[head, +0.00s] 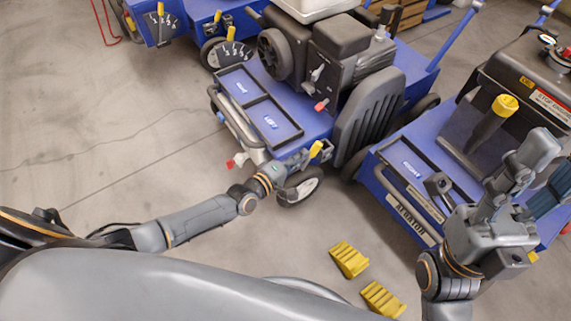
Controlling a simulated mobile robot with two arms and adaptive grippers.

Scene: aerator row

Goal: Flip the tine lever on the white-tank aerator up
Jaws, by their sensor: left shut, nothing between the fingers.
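The aerator with the white tank (312,6) stands in the middle, with a blue deck (315,118) and a dark engine. A short yellow-tipped lever (316,149) shows at its near front corner, above a small wheel. My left gripper (298,160) is shut and empty, right beside that lever; I cannot tell whether they touch. A red-tipped lever (238,160) shows at the front left of the same machine. I cannot tell which of these is the tine lever. My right gripper (522,168) is raised in front of the right-hand machine; its opening is unclear.
Another blue aerator (404,190) stands close on the right, with a large yellow-knobbed lever (506,105). A third blue machine (160,28) is at the back left. Two yellow blocks (349,259) (382,299) lie on the floor. The concrete floor at left is clear.

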